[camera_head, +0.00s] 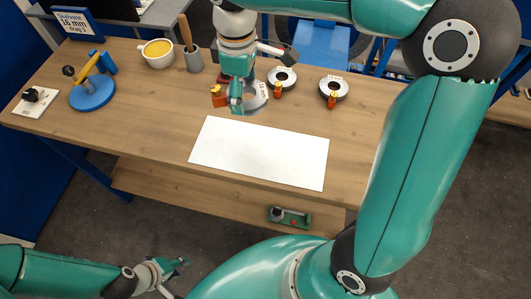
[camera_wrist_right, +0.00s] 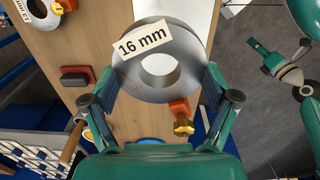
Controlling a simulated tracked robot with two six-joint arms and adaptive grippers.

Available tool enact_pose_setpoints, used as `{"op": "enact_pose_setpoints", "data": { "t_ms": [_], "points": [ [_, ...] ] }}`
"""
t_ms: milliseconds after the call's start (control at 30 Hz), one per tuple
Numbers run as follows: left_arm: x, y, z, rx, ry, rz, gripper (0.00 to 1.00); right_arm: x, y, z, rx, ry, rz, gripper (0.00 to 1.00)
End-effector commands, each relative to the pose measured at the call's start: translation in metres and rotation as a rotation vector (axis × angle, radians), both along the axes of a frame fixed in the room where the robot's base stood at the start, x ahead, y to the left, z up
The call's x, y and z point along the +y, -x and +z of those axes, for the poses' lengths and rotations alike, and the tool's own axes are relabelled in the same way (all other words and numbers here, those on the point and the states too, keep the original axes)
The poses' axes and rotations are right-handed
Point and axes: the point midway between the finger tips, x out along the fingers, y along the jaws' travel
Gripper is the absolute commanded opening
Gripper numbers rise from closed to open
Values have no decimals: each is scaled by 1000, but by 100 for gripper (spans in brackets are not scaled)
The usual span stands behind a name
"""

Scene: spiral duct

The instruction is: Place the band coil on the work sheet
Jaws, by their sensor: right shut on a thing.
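The band coil (camera_head: 256,97) is a grey metal ring with a tag; in the right wrist view the coil (camera_wrist_right: 183,80) reads "16 mm". My right gripper (camera_wrist_right: 160,92) is shut on it, with a finger at either side. In the head view my right gripper (camera_head: 240,100) holds it at the sheet's far edge, partly hiding it; its height above the table is hard to tell. The white work sheet (camera_head: 260,152) lies bare on the table, and a corner (camera_wrist_right: 200,14) shows in the wrist view. My left gripper (camera_head: 176,276) is open and empty, low at the front left.
Two more tagged coils (camera_head: 282,79) (camera_head: 333,90) with orange clips stand at the back of the table (camera_head: 150,120). A yellow-filled cup (camera_head: 158,54), a grey pot (camera_head: 193,60) and a blue stand (camera_head: 92,93) are at left. A sign (camera_head: 77,22) reads "16 mm".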

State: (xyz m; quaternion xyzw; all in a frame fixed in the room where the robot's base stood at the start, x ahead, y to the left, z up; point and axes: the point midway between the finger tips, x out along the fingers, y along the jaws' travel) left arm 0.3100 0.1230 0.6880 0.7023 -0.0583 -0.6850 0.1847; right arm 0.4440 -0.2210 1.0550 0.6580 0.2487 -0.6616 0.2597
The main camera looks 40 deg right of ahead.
Motion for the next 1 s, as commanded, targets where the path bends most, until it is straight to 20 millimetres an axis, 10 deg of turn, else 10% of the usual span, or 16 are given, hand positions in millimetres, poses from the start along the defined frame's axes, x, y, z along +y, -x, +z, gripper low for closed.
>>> {"op": "enact_pose_setpoints", "data": {
  "t_ms": [367,1000],
  "points": [
    [0,0,-26,0,0,0,40,-14,46,28,6,-18,365,37],
    [0,0,-36,0,0,0,40,-15,46,-112,9,-18,366,37]
  ]
}}
